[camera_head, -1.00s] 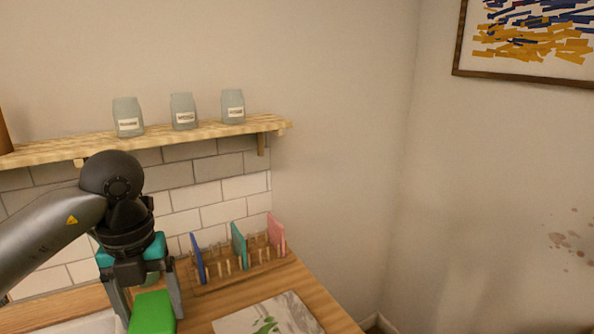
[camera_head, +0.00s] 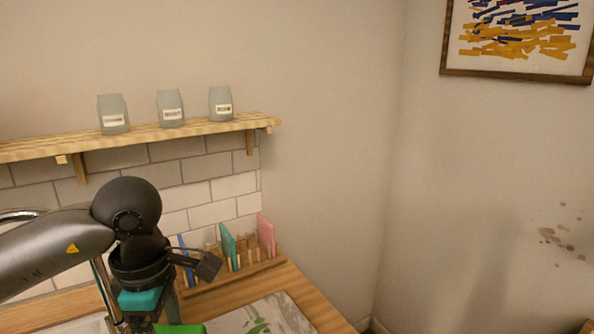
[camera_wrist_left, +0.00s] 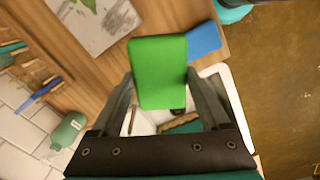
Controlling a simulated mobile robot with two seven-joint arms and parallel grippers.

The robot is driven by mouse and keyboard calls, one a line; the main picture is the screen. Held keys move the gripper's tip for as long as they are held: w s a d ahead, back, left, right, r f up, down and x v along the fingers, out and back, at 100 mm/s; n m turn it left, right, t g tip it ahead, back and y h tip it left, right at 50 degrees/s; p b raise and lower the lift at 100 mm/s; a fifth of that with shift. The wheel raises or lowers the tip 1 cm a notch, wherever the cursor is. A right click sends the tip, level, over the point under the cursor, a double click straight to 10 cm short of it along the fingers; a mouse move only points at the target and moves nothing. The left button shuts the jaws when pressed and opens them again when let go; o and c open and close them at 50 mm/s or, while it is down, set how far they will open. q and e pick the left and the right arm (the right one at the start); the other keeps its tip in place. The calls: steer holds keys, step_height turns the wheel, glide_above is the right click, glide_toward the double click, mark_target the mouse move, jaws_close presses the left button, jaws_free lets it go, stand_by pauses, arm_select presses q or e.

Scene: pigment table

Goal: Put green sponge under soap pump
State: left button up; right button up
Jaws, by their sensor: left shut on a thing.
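The green sponge (camera_wrist_left: 160,72) is between the fingers of my left gripper (camera_wrist_left: 165,88) in the left wrist view, held above the counter and sink area. In the head view my left gripper (camera_head: 150,318) is at the bottom left, and only an edge of the sponge (camera_head: 193,329) shows. A rounded green bottle (camera_wrist_left: 68,132) stands near the tiled wall in the left wrist view; it may be the soap pump, but its top is not clear. My right gripper is not in view.
A dish rack (camera_head: 235,270) with coloured plates stands against the tiles. A patterned board (camera_head: 270,316) lies on the wooden counter. A white sink (camera_wrist_left: 238,105) and a blue flat item (camera_wrist_left: 204,40) are near the sponge. A shelf (camera_head: 150,132) with jars is above.

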arm_select(q)
steer(key=m, duration=0.3)
steer(key=s+d+f+m, duration=0.1)
steer(key=m, duration=0.1)
steer(key=shift+f+m+b, duration=0.1)
steer(key=shift+m+b, duration=0.2)
steer(key=shift+b, duration=0.05)
steer(key=m, duration=0.3)
steer(key=shift+s+d+f, duration=0.25)
steer(key=shift+d+f, duration=0.05)
steer(key=shift+f, duration=0.05)
steer(key=m, duration=0.3)
steer(key=s+f+m+b, duration=0.1)
steer(key=m, duration=0.1)
steer(key=shift+d, duration=0.4)
steer(key=m, duration=0.3)
steer(key=s+f+m, duration=0.1)
steer(key=m, duration=0.1)
steer(key=shift+d, duration=0.25)
steer(key=shift+f, duration=0.1)
steer(key=shift+w, duration=0.1)
